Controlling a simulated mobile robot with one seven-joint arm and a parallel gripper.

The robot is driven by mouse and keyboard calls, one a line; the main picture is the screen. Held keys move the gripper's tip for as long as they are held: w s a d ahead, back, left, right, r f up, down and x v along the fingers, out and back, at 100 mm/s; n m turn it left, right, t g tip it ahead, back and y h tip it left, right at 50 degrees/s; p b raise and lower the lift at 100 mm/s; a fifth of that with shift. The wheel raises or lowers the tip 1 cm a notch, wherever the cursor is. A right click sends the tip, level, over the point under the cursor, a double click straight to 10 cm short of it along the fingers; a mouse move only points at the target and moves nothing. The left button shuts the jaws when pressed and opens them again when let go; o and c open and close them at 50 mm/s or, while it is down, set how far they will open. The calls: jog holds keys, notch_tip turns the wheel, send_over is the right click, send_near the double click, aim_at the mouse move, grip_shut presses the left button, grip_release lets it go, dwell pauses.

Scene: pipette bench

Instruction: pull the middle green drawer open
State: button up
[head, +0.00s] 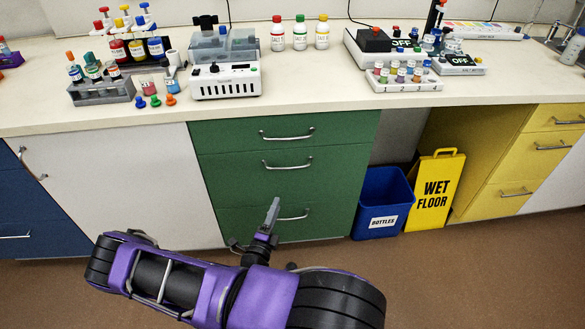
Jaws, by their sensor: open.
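The green cabinet holds three stacked drawers, each with a metal bar handle, and all look shut. The middle green drawer (235,172) has its handle (288,165) in plain view, with nothing on it. My gripper (275,205) is open and points up toward the cabinet. In the head view it appears below the middle handle and overlaps the bottom drawer (330,205), beside the left part of that drawer's handle (295,216). How far it is from the drawer fronts I cannot tell. I see nothing between its fingers.
The white countertop (330,95) above holds bottles, racks and bench devices. A blue bin (383,200) marked BOTTLES and a yellow wet floor sign (436,190) stand right of the green cabinet. A white cabinet (150,185) adjoins it on the left. Brown floor (480,270) is clear at the right.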

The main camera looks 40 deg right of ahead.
aim_at(290, 168)
jog(key=b+x, duration=0.1)
jog(key=x, duration=1.5)
jog(key=shift+w+d, duration=0.25)
grip_shut()
dwell(0.7)
